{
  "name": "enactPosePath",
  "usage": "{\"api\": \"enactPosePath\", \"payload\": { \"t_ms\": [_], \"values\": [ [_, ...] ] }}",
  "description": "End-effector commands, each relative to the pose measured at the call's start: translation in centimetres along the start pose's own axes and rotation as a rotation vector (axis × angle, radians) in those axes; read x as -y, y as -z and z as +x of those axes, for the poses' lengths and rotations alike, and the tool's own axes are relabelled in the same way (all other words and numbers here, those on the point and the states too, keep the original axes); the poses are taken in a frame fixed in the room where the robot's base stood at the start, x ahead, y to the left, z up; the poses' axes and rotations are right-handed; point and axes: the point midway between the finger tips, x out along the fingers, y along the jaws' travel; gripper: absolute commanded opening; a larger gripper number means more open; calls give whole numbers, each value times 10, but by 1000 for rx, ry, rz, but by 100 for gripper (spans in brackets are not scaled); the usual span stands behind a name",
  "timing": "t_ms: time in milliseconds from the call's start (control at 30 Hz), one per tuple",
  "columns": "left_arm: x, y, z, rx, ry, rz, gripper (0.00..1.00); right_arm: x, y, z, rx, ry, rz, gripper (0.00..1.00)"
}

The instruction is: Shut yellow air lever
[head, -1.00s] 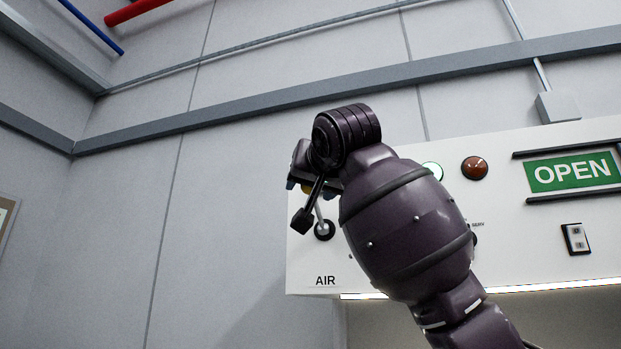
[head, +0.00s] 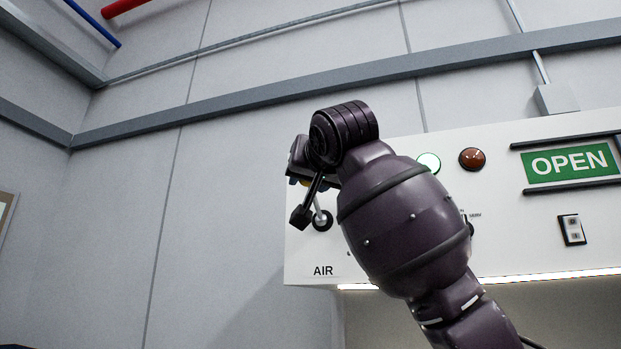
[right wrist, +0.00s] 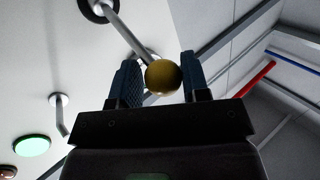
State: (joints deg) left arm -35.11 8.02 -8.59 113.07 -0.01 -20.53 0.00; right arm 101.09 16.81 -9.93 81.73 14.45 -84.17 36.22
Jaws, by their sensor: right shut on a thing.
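The air lever has a yellow ball knob (right wrist: 163,77) on a grey rod that runs to a dark round mount at the top left of the right wrist view. In the head view the lever's mount (head: 322,221) sits on the white panel above the AIR label (head: 323,271). My right gripper (right wrist: 160,84) is shut on the yellow knob, with a blue finger on each side. In the head view the right gripper (head: 298,180) is largely hidden behind my own wrist, and the knob barely shows. My left gripper is in neither view.
The white panel (head: 510,235) also carries a lit green lamp (head: 429,162), a red lamp (head: 472,159), a green OPEN sign (head: 570,163) and a small switch (head: 572,230). My right arm covers the panel's middle. The wall left of the panel is clear.

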Motion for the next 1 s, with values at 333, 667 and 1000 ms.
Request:
{"api": "enactPosePath", "payload": {
  "t_ms": [333, 667, 1000],
  "values": [
    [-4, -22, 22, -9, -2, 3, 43, 4, -29, -10, -192, 44, -128, 19],
    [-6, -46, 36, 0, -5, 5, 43, 2, -60, -14, -446, 91, -300, 18],
    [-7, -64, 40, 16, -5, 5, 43, -5, -88, -12, -701, 137, -472, 18]
  ]
}}
